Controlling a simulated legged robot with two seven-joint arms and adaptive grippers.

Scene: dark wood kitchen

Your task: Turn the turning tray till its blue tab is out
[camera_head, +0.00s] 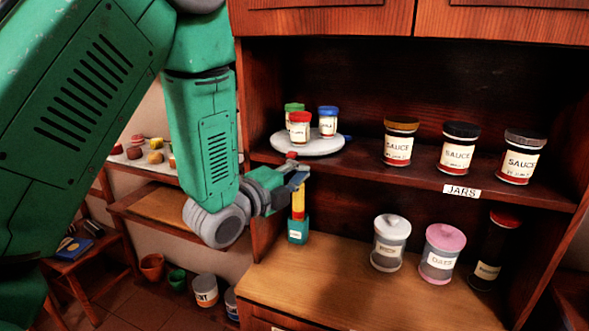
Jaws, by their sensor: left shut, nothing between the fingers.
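The turning tray (318,149) is a round pale disc on the left end of the upper shelf. It bears three small jars, with a green lid (294,107), a red lid (299,116) and a blue lid (328,110). A small blue tab (347,137) shows at its right edge. A small red tab (291,155) shows at its front left edge. My left gripper (299,178) is shut and empty, just below and in front of the tray's front edge, close to the red tab. I cannot tell whether it touches. My right gripper is out of view.
Three sauce jars (457,149) stand along the shelf right of the tray, above a JARS label (461,191). Below, two canisters (390,245) and a dark bottle (490,252) stand on the wood counter (330,290). A teal-based container (298,232) stands below my gripper.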

